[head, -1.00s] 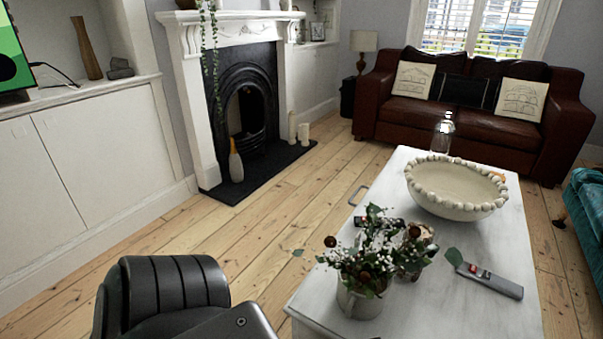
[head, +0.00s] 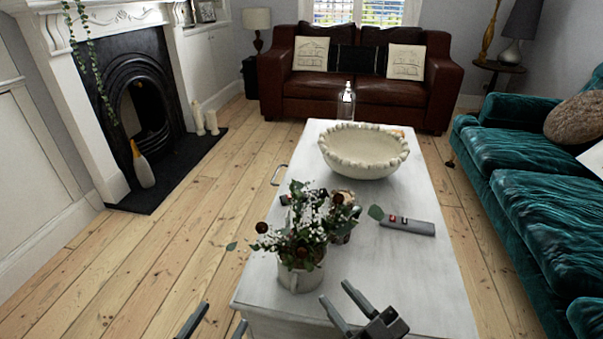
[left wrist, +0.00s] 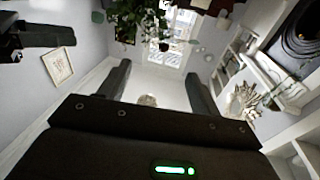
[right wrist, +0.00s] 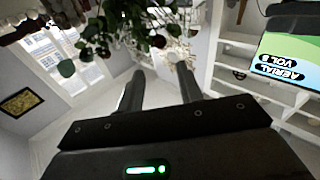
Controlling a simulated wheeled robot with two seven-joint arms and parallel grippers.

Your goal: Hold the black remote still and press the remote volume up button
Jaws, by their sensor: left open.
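A dark remote (head: 285,199) lies on the white coffee table, mostly hidden behind the plant pot's foliage. A grey remote (head: 414,228) with red and dark buttons lies in the open on the table's right side, a leaf over its left end. My left gripper (head: 221,317) is at the bottom of the head view, left of the table's near corner, open and empty. My right gripper (head: 335,291) is over the table's near edge, right of the pot and short of the grey remote. Its fingers are apart and empty. Neither remote is recognisable in the wrist views.
A metal pot (head: 301,277) with leafy stems stands on the coffee table (head: 400,290) near its front. A beaded bowl (head: 363,165) and a glass bottle (head: 346,103) stand farther back. A teal sofa (head: 520,215) is on the right. The floor left of the table is clear.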

